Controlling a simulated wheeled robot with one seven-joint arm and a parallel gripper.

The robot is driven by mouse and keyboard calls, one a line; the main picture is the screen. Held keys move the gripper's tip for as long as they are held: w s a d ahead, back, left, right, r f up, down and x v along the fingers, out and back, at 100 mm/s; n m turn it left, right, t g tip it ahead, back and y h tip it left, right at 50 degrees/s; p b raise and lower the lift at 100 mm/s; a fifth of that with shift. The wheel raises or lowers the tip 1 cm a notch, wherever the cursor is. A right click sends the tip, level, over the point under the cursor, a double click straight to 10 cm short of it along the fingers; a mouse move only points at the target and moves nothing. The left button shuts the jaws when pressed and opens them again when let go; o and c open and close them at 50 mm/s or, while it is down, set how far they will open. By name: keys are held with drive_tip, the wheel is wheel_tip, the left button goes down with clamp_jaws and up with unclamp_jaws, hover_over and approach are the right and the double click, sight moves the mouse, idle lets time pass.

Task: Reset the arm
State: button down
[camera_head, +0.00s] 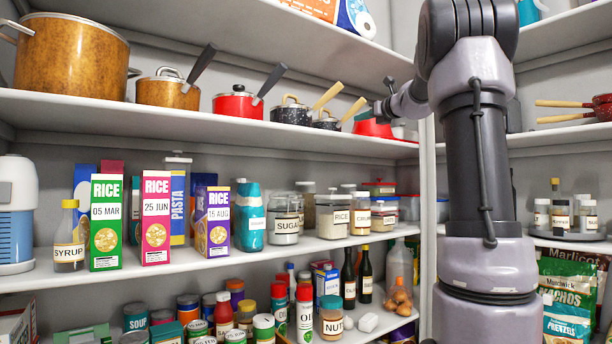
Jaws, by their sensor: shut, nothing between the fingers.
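My arm (478,150) rises in front of the shelves at the right and bends over at the top of the picture. Its far end reaches back and left to the upper shelf. My gripper (379,109) is small and dark there, beside a red pan or bowl (372,128) at the shelf's right end. The gripper is shut, with nothing seen in it. I cannot tell whether it touches the red thing.
Pots stand along the upper shelf, including a red pot (238,106) with handles jutting out. Rice boxes (156,222) and jars (333,215) fill the middle shelf; cans and bottles crowd the lower one. A side shelf (570,243) holds jars near my arm.

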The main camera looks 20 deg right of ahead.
drive_tip(key=s+a+f+n+g, duration=0.6)
drive_tip(key=s+a+f+n, duration=0.75)
drive_tip(key=s+a, duration=0.2)
drive_tip(key=s+a+f+n+g+h, duration=0.2)
drive_tip(key=s+f+n+g, duration=0.2)
drive_tip(key=s+f+n, duration=1.1)
drive_tip(key=s+f, duration=0.4)
drive_tip(key=s, duration=0.1)
drive_tip(key=shift+a+f+h, duration=0.3)
drive_tip(key=shift+a+f, duration=0.1)
drive_tip(key=shift+n, duration=0.25)
